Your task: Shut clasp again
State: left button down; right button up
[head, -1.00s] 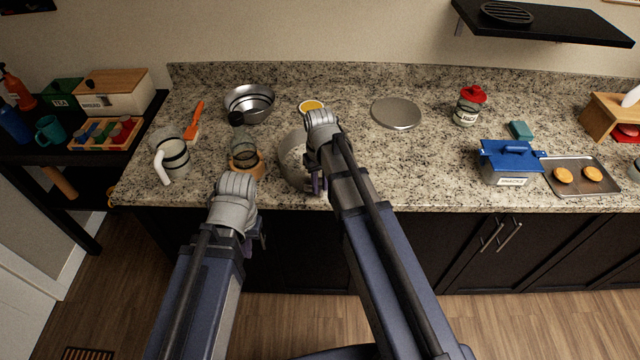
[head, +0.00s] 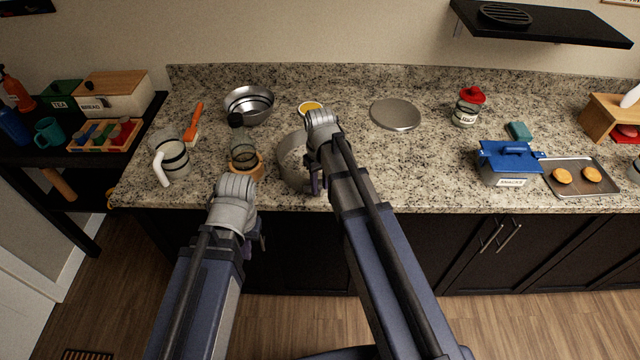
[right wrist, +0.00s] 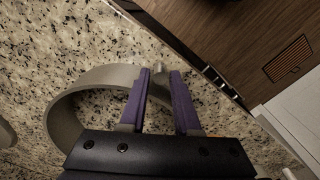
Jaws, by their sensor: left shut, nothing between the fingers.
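A grey open metal ring (head: 289,163) stands near the counter's front edge in the head view, partly hidden behind my right arm. It also curves across the left of the right wrist view (right wrist: 62,118). A small grey piece (right wrist: 160,70), perhaps its clasp, shows by the fingertips; whether it is fastened I cannot tell. My right gripper (head: 316,183) is at the ring's right side. Its purple fingers (right wrist: 161,88) are apart and close to the ring's wall. My left gripper (head: 262,238) is shut and empty, in front of the counter edge.
A glass jar with a wooden base (head: 246,165) and a white-handled jug (head: 172,158) stand left of the ring. A flat grey disc (head: 396,114) lies behind, to the right. The blue-lidded snacks box (head: 508,165) is farther right. Counter between is clear.

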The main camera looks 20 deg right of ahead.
jog(key=o, duration=0.3)
dwell(0.4)
